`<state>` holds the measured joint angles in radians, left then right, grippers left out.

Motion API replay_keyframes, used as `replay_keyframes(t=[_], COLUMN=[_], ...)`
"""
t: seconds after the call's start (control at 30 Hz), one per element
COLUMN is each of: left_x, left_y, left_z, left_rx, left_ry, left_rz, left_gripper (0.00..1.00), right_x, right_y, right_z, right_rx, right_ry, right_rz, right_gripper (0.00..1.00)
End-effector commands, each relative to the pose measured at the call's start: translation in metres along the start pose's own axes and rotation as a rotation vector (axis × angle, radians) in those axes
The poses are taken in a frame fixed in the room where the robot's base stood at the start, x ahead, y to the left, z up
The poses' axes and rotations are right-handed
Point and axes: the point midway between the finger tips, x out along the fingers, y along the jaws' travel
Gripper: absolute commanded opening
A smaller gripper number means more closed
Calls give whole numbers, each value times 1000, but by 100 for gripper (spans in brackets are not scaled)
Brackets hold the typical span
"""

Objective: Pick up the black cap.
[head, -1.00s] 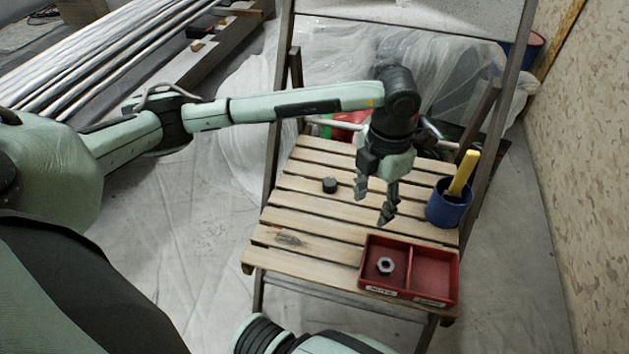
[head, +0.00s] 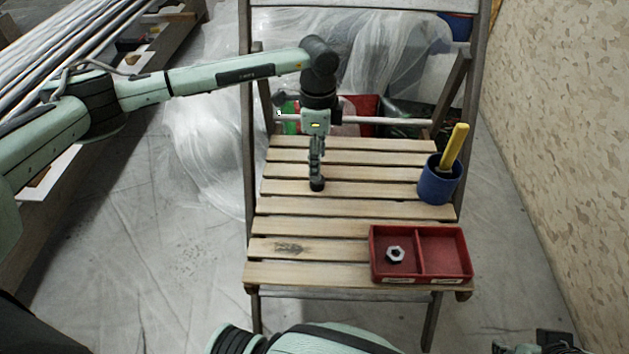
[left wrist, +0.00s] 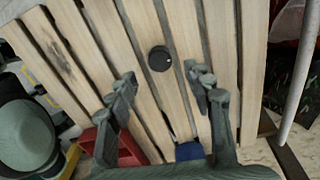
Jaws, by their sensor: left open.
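The black cap (head: 317,185) is a small, dark, round piece on the wooden slats of the chair seat, left of centre. In the left wrist view the cap (left wrist: 159,58) lies on a pale slat, between the lines of the two fingers and beyond their tips. My left gripper (head: 316,172) points straight down over the cap and partly hides it in the head view. In the left wrist view the left gripper (left wrist: 160,78) is open, with nothing between its fingers. Dark parts at the head view's bottom right edge may be my right gripper (head: 540,343); its fingers cannot be made out.
A red two-compartment tray (head: 419,256) sits at the seat's front right, with a metal nut (head: 395,255) in its left compartment. A blue cup (head: 438,188) holding a yellow-handled tool (head: 455,147) stands at the right edge. The seat's front left is clear.

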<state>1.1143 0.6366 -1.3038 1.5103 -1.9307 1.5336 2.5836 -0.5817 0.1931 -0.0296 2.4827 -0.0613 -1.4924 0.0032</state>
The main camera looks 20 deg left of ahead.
Motion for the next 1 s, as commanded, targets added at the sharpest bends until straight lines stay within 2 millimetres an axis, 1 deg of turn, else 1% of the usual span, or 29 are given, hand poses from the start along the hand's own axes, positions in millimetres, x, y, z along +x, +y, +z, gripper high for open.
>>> replay_keyframes(t=[0.27,0.33,0.47,0.67,1.0], left_x=[40,48,55,56,55], left_y=[1,0,0,0,0], left_z=[2,1,1,2,2], left_rx=[3,3,4,4,4], left_ry=[-2,0,0,0,0], left_rz=[1,0,0,-1,-1], left_gripper=[51,51,51,51,9], right_x=[1,1,1,1,1], right_y=[-2,-4,-5,-5,-5], right_z=[-4,-8,-11,-11,-11], right_rx=[-1,-2,-3,-3,-3], right_ry=[19,36,47,49,48], right_rz=[-5,-8,-11,-11,-11], right_gripper=[40,40,40,40,40])
